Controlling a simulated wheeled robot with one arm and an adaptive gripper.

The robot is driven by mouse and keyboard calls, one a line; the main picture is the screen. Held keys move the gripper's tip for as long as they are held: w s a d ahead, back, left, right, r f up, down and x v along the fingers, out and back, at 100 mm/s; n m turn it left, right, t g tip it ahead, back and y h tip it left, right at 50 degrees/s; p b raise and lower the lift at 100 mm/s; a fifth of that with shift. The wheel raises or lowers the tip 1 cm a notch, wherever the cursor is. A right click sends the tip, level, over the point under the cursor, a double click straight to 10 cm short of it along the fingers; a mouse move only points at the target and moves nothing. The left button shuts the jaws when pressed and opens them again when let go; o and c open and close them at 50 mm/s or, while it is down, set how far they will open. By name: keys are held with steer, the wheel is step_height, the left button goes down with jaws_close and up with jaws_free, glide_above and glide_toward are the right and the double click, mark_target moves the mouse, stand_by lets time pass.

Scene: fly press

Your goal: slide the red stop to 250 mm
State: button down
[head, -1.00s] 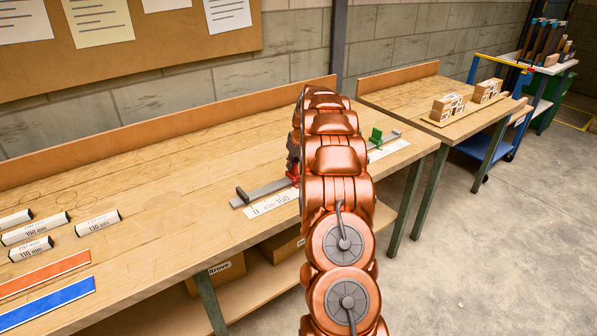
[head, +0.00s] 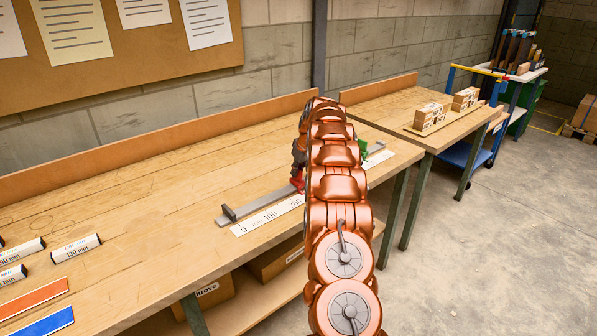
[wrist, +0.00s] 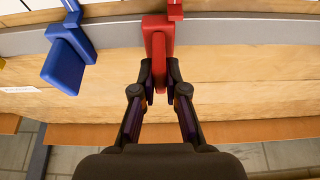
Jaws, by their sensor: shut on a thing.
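The red stop (head: 297,184) sits on the grey rail (head: 258,203) of the bench, close to the 200 label on the white scale (head: 268,216). Its exact reading is too small to tell. In the wrist view the red stop (wrist: 158,42) hangs from the rail (wrist: 220,35). My gripper (wrist: 160,80) is shut on its lower plate. A blue stop (wrist: 68,62) is to its left in the wrist view. A green stop (head: 363,147) stands farther along the rail. My copper arm hides part of the rail and scale.
The rail's end block (head: 228,212) is at the left. Labelled gauge blocks (head: 76,248) and orange (head: 32,300) and blue strips lie at the bench's left. A second bench (head: 400,108) holds wooden pieces. The bench's middle left is clear.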

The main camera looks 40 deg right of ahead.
steer(key=shift+f, duration=0.1)
steer(key=c, duration=1.2)
jaws_free()
steer(key=v, duration=1.2)
